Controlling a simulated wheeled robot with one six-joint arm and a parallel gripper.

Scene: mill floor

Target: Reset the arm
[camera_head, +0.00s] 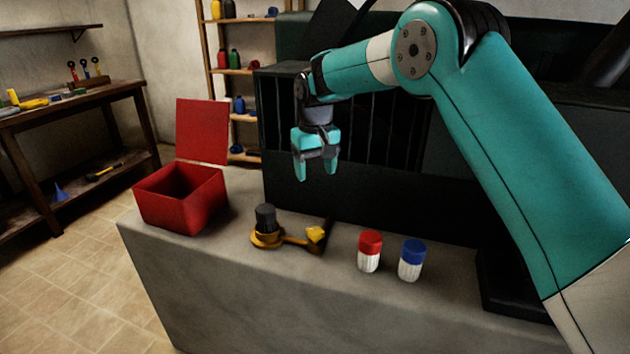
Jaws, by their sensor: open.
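My arm reaches in from the right in the head view, bent at the elbow. My gripper (316,172) hangs at its end, pointing down, with its teal fingers apart and nothing between them. It is in the air above the grey counter (220,275), over the area of a yellow-brown tool-like piece (285,242). That piece lies on the counter with a dark cylinder (265,218) at its left end and a yellow knob (316,234) at its right. The gripper looks clear of all these things.
An open red box (181,208) with its lid raised stands at the counter's left. A red-capped jar (369,252) and a blue-capped jar (411,261) stand at the right. A dark barred machine (285,150) rises behind. A wooden workbench (75,105) and shelves (237,71) stand farther back.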

